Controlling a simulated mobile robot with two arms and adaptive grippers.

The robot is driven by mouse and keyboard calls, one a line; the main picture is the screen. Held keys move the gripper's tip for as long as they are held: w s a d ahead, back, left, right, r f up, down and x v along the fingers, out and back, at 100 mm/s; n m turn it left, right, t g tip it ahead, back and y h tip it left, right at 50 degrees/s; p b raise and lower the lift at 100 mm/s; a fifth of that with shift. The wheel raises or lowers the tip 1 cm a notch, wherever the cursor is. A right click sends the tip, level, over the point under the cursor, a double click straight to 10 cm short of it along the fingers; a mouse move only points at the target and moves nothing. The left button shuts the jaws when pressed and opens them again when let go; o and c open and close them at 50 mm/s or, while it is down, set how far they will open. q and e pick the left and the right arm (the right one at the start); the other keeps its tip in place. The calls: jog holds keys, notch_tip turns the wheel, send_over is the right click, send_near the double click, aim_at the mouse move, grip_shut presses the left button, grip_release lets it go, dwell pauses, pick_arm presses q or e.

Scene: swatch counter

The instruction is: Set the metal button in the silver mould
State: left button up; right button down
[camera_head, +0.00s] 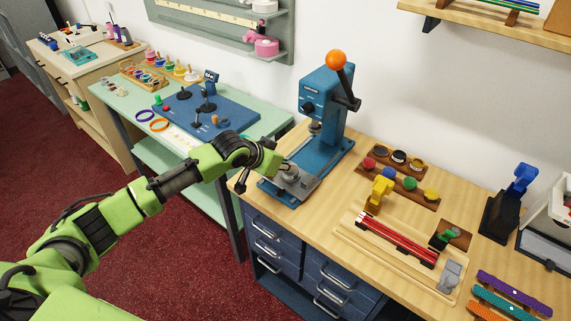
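My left gripper (283,170) reaches in from the left and is just above the grey sliding plate (306,186) at the front of a blue button press (322,105). A small round silver piece (291,174) is on or above this plate, right at the fingertips. I cannot tell whether it is the silver mould, the metal button or both, nor whether the fingers touch it. The fingers are too small and partly hidden to tell whether they are open or shut. My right gripper is not in view.
The press has an orange-knobbed lever (336,60). To its right are a wooden holder (396,180) with coloured and dark round pieces, a tray (350,238) with red strips, and a blue stapler-like tool (508,200). A green table (255,152) stands left.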

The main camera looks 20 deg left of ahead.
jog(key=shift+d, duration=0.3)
pick_arm(q)
jog(key=shift+f, duration=0.65)
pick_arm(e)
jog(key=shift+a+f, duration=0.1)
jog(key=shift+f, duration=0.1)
pick_arm(q)
jog(key=o, duration=0.8)
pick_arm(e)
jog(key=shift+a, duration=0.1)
pick_arm(q)
jog(key=v, duration=1.2)
